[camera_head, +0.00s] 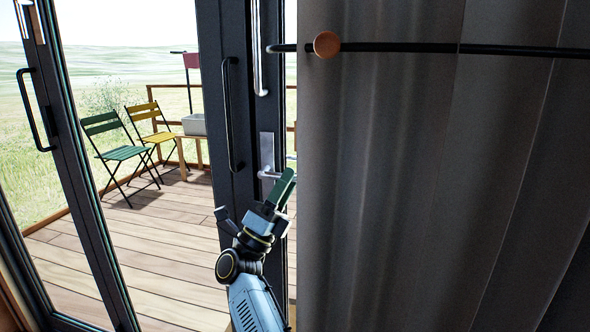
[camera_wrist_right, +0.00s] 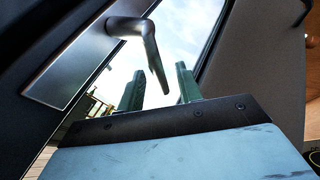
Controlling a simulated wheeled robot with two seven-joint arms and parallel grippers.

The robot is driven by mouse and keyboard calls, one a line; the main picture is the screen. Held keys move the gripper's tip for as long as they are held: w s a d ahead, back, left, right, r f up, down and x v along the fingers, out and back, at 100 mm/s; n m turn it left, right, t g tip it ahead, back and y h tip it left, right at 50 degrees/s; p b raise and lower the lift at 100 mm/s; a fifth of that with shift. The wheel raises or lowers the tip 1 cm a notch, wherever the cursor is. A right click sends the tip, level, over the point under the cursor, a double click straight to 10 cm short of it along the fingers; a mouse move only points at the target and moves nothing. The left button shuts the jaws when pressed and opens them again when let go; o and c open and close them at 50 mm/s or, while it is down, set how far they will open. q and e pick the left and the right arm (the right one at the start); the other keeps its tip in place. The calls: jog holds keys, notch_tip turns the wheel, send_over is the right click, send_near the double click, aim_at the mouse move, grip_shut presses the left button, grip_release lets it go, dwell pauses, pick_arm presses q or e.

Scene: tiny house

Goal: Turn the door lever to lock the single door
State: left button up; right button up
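The single door (camera_head: 236,140) is a dark-framed glass door with a metal lock plate (camera_head: 266,149). The silver door lever (camera_head: 268,174) sticks out to the right, just above my right gripper (camera_head: 284,188). In the right wrist view, the lever (camera_wrist_right: 149,48) comes off its plate (camera_wrist_right: 75,62) and bends toward my gripper. The right gripper's two green fingers (camera_wrist_right: 159,80) are apart, and the lever's free end appears between them. I cannot tell whether they touch it. My left gripper is not in view.
A black vertical handle (camera_head: 231,115) is left of the lever. A glass door panel (camera_head: 75,150) stands at left. Folding chairs (camera_head: 118,140) are on the deck outside.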

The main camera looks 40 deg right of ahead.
jog(key=x, duration=0.3)
jog(key=shift+d+r, duration=0.15)
grip_shut()
